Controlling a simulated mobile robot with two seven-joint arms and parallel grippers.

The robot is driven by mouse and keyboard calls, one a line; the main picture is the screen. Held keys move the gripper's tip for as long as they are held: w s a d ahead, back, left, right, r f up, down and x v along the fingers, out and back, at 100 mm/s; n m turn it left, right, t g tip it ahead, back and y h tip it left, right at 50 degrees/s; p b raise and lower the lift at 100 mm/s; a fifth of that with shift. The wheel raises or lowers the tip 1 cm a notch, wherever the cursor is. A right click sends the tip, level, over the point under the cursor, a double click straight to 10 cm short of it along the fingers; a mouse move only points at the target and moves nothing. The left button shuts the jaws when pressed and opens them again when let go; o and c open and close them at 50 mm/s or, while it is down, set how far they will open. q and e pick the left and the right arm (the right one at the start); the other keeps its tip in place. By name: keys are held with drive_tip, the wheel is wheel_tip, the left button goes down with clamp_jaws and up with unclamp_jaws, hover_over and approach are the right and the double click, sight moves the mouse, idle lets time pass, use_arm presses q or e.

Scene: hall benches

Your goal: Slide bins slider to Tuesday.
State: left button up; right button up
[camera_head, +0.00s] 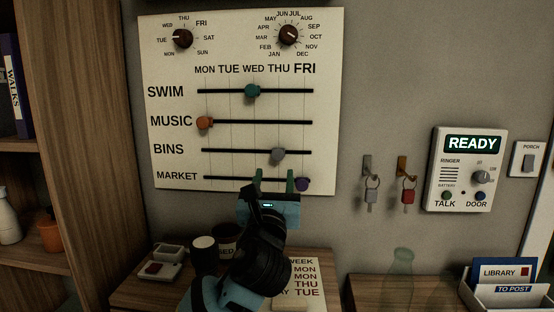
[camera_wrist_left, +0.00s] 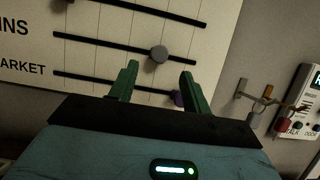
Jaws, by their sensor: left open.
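The bins slider is a grey knob (camera_head: 278,154) on the third dark track of the white wall board (camera_head: 325,60). It stands below the THU heading; the TUE heading (camera_head: 229,69) is further left. My left gripper (camera_head: 274,178) is open and empty, its two green fingers pointing up at the board just below the grey knob. In the left wrist view the grey knob (camera_wrist_left: 158,54) shows beyond and between the fingertips (camera_wrist_left: 159,72), with no finger seen around it. My right gripper is not in view.
The teal swim knob (camera_head: 251,91) is under WED, the orange music knob (camera_head: 204,123) under MON. The purple market knob (camera_head: 302,184) is under FRI, close by my right finger. Keys (camera_head: 371,192) hang to the right. A cup (camera_head: 228,238) and a card (camera_head: 305,280) are below.

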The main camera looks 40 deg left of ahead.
sight(277, 156)
use_arm(q)
drive_tip(key=shift+x, duration=3.55)
drive_tip(key=shift+f, duration=0.1)
clamp_jaws()
